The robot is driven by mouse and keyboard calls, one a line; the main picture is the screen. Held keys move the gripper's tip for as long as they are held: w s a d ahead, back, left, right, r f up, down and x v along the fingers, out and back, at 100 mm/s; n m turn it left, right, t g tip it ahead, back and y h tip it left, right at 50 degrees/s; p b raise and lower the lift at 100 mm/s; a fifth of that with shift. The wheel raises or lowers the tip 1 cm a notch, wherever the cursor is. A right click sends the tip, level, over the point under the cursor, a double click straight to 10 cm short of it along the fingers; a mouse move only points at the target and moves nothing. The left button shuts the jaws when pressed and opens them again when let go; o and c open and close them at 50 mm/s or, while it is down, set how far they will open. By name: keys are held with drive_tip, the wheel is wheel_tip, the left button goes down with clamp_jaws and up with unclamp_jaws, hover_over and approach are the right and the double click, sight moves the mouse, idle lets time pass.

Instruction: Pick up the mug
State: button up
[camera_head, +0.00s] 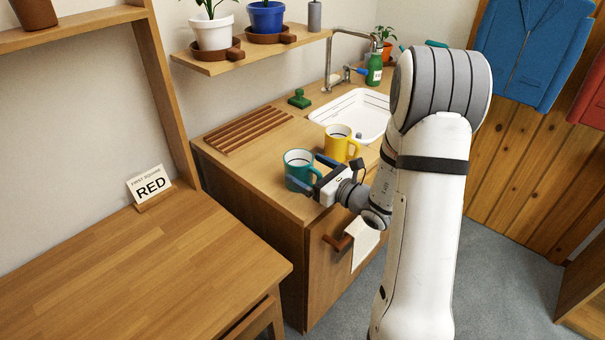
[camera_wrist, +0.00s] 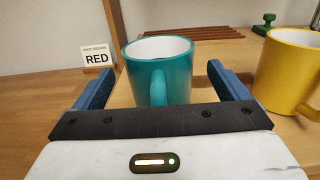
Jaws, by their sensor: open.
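A teal mug (camera_head: 297,165) with a white inside stands upright on the wooden counter near its front edge. In the wrist view the teal mug (camera_wrist: 163,72) is straight ahead, with its handle facing me. A yellow mug (camera_head: 338,143) stands upright behind it and to the right, and shows at the right edge of the wrist view (camera_wrist: 289,72). My gripper (camera_head: 311,171) is open. In the wrist view its blue fingers (camera_wrist: 162,92) lie to the left and right of the teal mug, with gaps visible. The space between the fingertips and the mug's sides is hard to judge.
A white sink (camera_head: 348,112) with a tap lies behind the mugs. A slatted drainer (camera_head: 248,130) and a green stamp-like object (camera_head: 299,99) are on the counter. A lower wooden table (camera_head: 130,270) at left carries a RED sign (camera_head: 151,186). Potted plants sit on a shelf (camera_head: 255,53) above.

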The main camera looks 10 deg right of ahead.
drive_tip(key=shift+w+a, duration=0.35)
drive_tip(key=shift+w, duration=0.1)
drive_tip(key=c, duration=1.2)
